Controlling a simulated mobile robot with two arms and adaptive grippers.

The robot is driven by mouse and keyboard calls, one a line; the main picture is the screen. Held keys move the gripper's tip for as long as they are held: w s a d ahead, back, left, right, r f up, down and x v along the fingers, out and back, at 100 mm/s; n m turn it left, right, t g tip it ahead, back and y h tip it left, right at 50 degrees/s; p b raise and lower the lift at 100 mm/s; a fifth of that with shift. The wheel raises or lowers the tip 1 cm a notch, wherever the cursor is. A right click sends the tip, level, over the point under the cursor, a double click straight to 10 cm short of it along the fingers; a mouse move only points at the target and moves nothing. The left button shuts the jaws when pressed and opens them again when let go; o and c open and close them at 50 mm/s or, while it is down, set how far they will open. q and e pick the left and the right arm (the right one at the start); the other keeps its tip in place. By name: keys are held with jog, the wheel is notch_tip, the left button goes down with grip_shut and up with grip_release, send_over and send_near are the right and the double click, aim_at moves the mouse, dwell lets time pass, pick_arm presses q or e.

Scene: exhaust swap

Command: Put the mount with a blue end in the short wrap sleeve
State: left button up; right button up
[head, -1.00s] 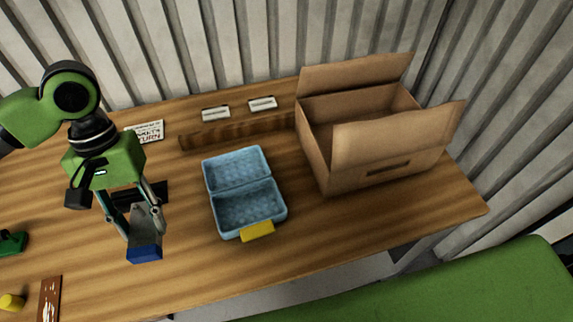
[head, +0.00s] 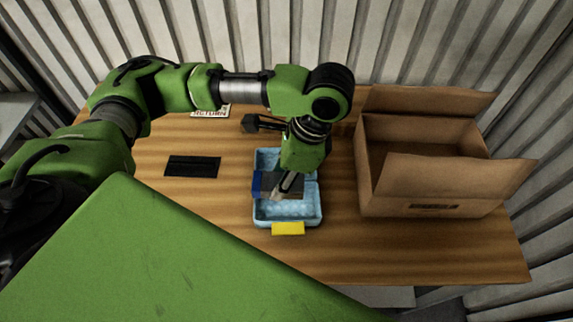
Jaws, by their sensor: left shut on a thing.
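The mount is a grey block (head: 268,185) with a blue end that points left. My left gripper (head: 289,187) is shut on it and holds it over the light blue wrap sleeve (head: 290,212). The sleeve lies open on the table, with a dimpled inside and a yellow tab (head: 288,228) at its front. The gripper and mount hide much of the sleeve's middle and back part. I cannot tell whether the mount touches the sleeve. My right gripper does not show.
A large open cardboard box (head: 425,192) stands on the right of the wooden table. A flat black piece (head: 193,166) lies left of the sleeve. A "return" card (head: 210,113) lies at the back, partly behind my arm. The table in front of the sleeve is clear.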

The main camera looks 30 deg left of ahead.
pick_arm(q)
jog(key=w+a+f, duration=0.1)
jog(key=w+f, duration=0.1)
jog(key=w, duration=0.2)
jog(key=w+a+f, duration=0.2)
jog(key=w+f, duration=0.1)
jog(key=w+a+f, duration=0.1)
jog(key=w+f, duration=0.2)
jog(key=w, duration=0.1)
jog(key=shift+w+a+f, duration=0.25)
jog(key=shift+w+a, duration=0.05)
jog(key=shift+a, duration=0.1)
jog(key=shift+w+a+f, duration=0.1)
jog(key=shift+w+f, duration=0.25)
jog(key=shift+f, duration=0.1)
notch_tip(320, 180, down, 3)
jog(key=shift+w+a+r+p, duration=0.1)
jog(key=shift+w+p, duration=0.05)
jog(key=shift+p, duration=0.8)
jog(key=shift+f, duration=0.4)
jog(key=o, duration=1)
jog(key=shift+f, duration=0.1)
jog(key=shift+o, duration=0.6)
